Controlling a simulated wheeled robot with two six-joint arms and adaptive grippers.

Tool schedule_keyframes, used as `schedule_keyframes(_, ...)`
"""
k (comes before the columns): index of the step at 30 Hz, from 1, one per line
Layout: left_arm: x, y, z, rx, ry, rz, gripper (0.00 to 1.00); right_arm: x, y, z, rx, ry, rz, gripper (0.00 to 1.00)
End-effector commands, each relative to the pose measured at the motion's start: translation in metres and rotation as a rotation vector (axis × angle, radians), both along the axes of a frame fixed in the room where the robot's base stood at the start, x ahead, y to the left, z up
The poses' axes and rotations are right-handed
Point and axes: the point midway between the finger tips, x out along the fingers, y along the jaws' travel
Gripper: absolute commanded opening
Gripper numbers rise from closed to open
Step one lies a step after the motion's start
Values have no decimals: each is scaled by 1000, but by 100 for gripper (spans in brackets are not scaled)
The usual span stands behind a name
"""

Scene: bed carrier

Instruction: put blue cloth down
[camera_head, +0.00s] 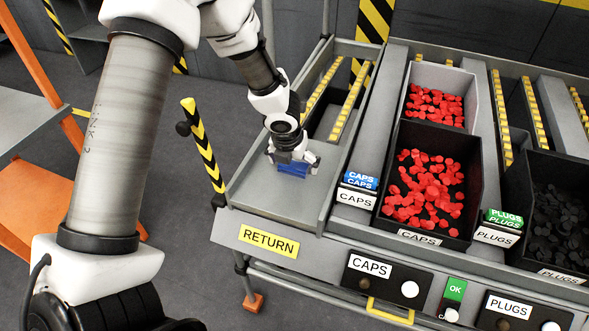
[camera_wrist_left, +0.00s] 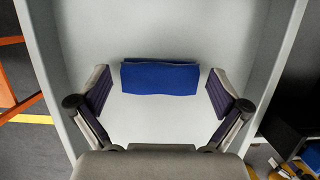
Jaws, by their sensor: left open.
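The blue cloth (camera_wrist_left: 160,78) is a small folded bundle lying on the bare grey floor of the return tray (camera_wrist_left: 150,30). In the head view the cloth (camera_head: 293,169) shows just under my left gripper (camera_head: 292,160), in the return tray (camera_head: 272,203) at the left of the workstation. In the left wrist view my left gripper (camera_wrist_left: 160,92) is open. Its fingers stand on either side of the cloth, with a gap at each end. My right gripper is in neither view.
A yellow RETURN label (camera_head: 269,240) marks the tray's front. To the right stand a bin of red caps (camera_head: 388,226) and a bin of dark plugs (camera_head: 520,253). A yellow-black striped post (camera_head: 203,145) rises beside the tray's left edge. The tray floor around the cloth is clear.

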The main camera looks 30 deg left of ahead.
Motion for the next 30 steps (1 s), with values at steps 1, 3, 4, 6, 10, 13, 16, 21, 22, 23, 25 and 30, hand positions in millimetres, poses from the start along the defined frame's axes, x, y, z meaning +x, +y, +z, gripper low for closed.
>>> schedule_keyframes(1, 0, 0, 2, 0, -1, 0, 100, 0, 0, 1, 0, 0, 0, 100)
schedule_keyframes(3, 0, 0, 2, 0, -1, 0, 100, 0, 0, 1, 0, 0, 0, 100)
schedule_keyframes(4, 0, 0, 2, 0, -1, 0, 96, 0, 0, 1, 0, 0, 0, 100)
schedule_keyframes(6, 0, 0, 2, 0, -1, 0, 72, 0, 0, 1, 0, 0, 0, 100)
schedule_keyframes(10, 0, 0, 2, 0, 0, 0, 54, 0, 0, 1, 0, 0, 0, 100)
schedule_keyframes(13, 0, 0, 2, 0, 0, 0, 54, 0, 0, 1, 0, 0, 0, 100)
schedule_keyframes(16, 0, 0, 1, 0, 0, 0, 54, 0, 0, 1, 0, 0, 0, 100)
schedule_keyframes(21, 0, 0, 17, 0, -1, 2, 54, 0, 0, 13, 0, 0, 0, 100)
schedule_keyframes(22, 0, 0, 24, 0, -2, 1, 54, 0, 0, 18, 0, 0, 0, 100)
schedule_keyframes(23, 0, 0, 31, 0, -2, 2, 54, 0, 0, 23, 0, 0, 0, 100)
schedule_keyframes(25, 0, 0, 50, -1, -2, 2, 54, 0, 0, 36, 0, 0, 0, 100)
schedule_keyframes(30, 0, 0, 89, -1, -2, 2, 53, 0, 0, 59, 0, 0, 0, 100)
